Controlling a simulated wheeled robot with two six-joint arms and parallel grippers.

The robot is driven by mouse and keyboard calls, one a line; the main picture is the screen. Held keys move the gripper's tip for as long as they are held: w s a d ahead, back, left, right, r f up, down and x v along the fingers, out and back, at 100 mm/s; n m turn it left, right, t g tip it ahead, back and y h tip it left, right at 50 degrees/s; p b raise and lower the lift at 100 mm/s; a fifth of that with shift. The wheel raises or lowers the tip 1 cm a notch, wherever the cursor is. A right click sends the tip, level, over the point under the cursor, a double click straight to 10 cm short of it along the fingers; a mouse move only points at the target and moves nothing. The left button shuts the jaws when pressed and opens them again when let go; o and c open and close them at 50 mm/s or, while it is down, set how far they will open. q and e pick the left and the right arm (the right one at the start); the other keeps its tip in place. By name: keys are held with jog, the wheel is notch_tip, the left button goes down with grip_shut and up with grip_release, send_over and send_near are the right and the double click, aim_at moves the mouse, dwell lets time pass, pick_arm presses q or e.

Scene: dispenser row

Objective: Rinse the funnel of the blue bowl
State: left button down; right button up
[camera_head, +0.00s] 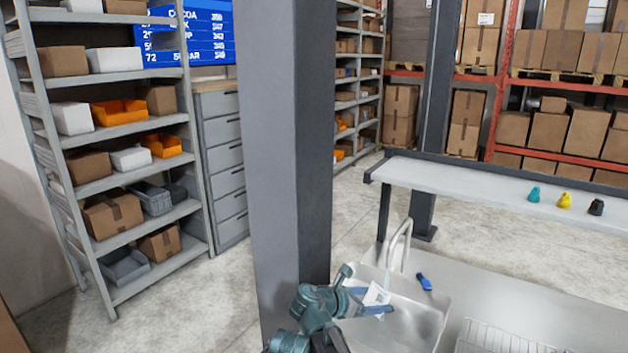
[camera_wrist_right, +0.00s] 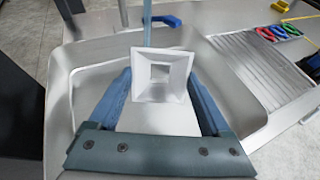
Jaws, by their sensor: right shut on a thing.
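My right gripper (camera_head: 378,302) is over the sink (camera_head: 427,318) and shut on a white funnel. The funnel (camera_wrist_right: 163,72) has a square flared mouth and a square hole in its middle, and sits between my two blue fingers in the right wrist view. It also shows as a small white piece in the head view (camera_head: 375,293). A thin bluish stream of water (camera_wrist_right: 147,22) comes down to the funnel's far rim; whether it runs into the mouth I cannot tell. The tap (camera_head: 404,236) arches over the basin. I see no blue bowl. My left gripper is not in view.
A blue-handled tool (camera_head: 424,282) lies by the sink's far edge. A ribbed drainboard (camera_head: 490,338) is to the right, with coloured items (camera_wrist_right: 278,32) beyond it. A raised shelf (camera_head: 460,182) behind holds teal, yellow and black small items. A grey pillar (camera_head: 285,150) blocks the middle left.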

aim_at(377, 292)
jog(key=shift+w+d+f, duration=0.25)
jog(key=shift+w+d, duration=0.35)
jog(key=shift+w, duration=0.3)
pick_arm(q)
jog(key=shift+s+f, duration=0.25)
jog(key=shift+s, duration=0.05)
pick_arm(e)
jog(key=shift+w+d, duration=0.3)
jog(key=shift+w, duration=0.35)
